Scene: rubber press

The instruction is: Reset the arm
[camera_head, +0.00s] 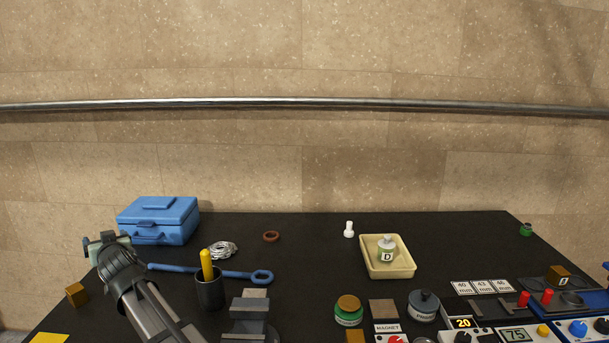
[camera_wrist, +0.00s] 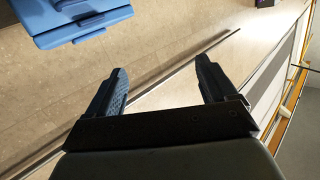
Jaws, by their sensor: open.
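My gripper (camera_wrist: 160,85) is open in the wrist view, with its two dark fingers apart and nothing between them. In the head view my arm reaches up from the bottom left. Its end (camera_head: 105,245) is above the left side of the black table, in front of and left of the blue toolbox (camera_head: 158,221). The fingers are hard to make out in the head view. The blue toolbox also shows at the top left of the wrist view (camera_wrist: 75,20), apart from the fingers.
A black cup (camera_head: 210,291) with a yellow tool, a blue wrench (camera_head: 225,273) and a grey vise (camera_head: 249,318) are right of my arm. A wooden cube (camera_head: 76,294) is left. A cream tray (camera_head: 405,268) holds a weight marked D. Control panels (camera_head: 515,335) fill the front right.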

